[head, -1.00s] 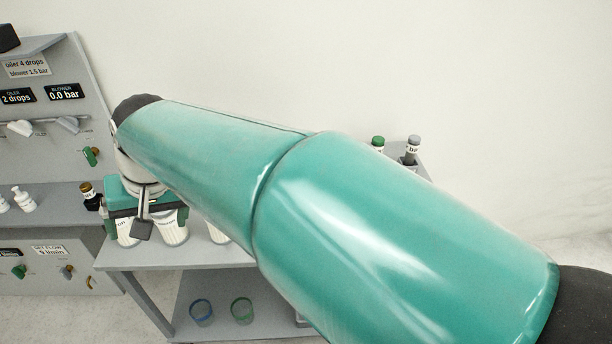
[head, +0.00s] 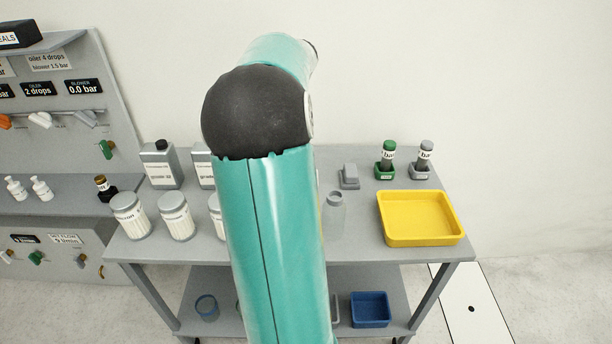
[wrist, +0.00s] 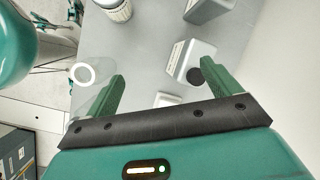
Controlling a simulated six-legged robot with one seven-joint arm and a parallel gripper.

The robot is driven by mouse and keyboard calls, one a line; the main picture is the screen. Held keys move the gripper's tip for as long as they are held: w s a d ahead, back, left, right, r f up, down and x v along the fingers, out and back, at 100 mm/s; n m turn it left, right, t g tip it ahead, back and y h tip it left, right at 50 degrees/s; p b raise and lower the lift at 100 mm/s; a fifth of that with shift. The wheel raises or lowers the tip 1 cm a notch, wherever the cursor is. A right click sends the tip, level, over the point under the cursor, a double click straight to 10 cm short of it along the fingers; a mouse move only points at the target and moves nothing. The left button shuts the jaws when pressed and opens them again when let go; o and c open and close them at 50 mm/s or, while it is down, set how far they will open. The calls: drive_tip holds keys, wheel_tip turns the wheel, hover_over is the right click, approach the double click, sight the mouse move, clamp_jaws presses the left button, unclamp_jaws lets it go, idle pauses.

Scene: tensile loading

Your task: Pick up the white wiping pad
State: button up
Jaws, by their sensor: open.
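I cannot pick out a white wiping pad for certain in either view. In the wrist view, a small pale block (wrist: 168,99) lies on the bench between my fingers, partly cut off by the gripper's dark front bar. It may be the pad, but I cannot tell. My gripper (wrist: 163,84) is open, with its two green fingers apart and nothing held between them. In the head view my gripper is hidden behind my arm. A small grey block (head: 349,177) sits on the bench right of my arm there.
A yellow tray (head: 420,218) stands at the bench's right. A clear bottle (head: 334,213) is close to my arm and shows beside the left finger in the wrist view (wrist: 84,76). White-filled jars (head: 174,217) stand left.

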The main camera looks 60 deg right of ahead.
drive_tip(key=s+d+f+m, duration=0.3)
drive_tip(key=s+d, duration=0.2)
drive_tip(key=d, duration=0.2)
drive_tip(key=s+d+f+m, duration=0.3)
drive_tip(key=s+d+f, duration=0.15)
drive_tip(key=d, duration=0.25)
drive_tip(key=x, duration=0.8)
drive_tip(key=shift+d+f, duration=0.1)
drive_tip(key=shift+d, duration=0.15)
drive_tip(key=x, duration=0.4)
drive_tip(key=shift+w+d+f, duration=0.15)
drive_tip(key=shift+d+f, duration=0.05)
drive_tip(key=shift+f, duration=0.2)
drive_tip(key=c, duration=0.9)
drive_tip(key=shift+o, duration=0.2)
